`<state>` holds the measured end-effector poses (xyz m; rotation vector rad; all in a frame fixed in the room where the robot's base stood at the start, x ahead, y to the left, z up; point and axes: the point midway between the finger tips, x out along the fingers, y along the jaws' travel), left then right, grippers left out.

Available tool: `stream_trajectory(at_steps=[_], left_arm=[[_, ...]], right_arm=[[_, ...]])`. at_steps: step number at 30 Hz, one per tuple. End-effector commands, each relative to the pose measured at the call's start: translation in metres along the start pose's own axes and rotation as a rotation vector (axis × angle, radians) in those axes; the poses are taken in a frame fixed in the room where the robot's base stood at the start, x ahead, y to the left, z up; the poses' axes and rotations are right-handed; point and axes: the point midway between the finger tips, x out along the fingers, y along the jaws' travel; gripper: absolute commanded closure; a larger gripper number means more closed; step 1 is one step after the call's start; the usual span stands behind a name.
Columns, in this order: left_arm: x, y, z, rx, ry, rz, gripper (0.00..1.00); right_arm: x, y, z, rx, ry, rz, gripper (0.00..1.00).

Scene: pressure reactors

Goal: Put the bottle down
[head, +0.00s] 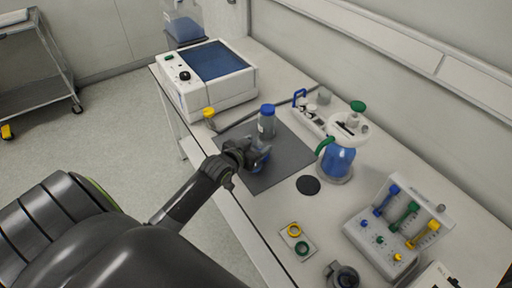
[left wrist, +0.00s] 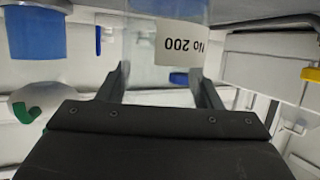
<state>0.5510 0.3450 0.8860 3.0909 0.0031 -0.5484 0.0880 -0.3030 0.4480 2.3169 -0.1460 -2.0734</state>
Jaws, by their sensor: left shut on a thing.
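The bottle (head: 267,126) is clear with a blue cap and shows over the dark mat (head: 285,160) in the head view. My left gripper (head: 256,156) is shut on its body, below the cap. Some blue shows just under the gripper. In the left wrist view the bottle (left wrist: 170,48) is between the two fingers (left wrist: 162,85), with an upside-down "No 200" label. The gripper hides its lower part in the head view, so I cannot tell whether its base touches the mat. My right gripper is not clearly seen.
A white device with a blue top (head: 215,77) stands behind left. A blue-filled vessel (head: 338,160) with a green handle stands right of the mat, near a black disc (head: 308,185). A rack with coloured valves (head: 400,225) and a ring pad (head: 297,248) are nearer right.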

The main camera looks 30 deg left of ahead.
Motion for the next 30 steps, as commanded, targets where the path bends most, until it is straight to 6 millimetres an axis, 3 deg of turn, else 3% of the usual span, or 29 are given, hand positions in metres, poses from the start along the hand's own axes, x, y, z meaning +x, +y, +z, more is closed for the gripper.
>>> stream_trajectory(at_steps=[14,15,19,30], left_arm=[[0.0050,0.0004,0.0126,0.001,0.003,0.000,0.75],[0.0049,0.0002,0.0131,0.001,0.001,0.000,0.38],[0.0047,0.0002,0.0126,0.001,0.001,0.000,0.21],[0.0028,0.0002,0.0073,0.002,0.002,0.000,0.19]], right_arm=[[0.0022,0.0044,0.0025,-0.002,-0.003,0.006,0.34],[0.0019,0.0045,0.0028,-0.002,-0.004,0.006,0.34],[0.0015,0.0045,0.0031,-0.002,-0.004,0.006,0.34],[-0.0015,0.0045,0.0032,-0.002,-0.005,0.005,0.34]])
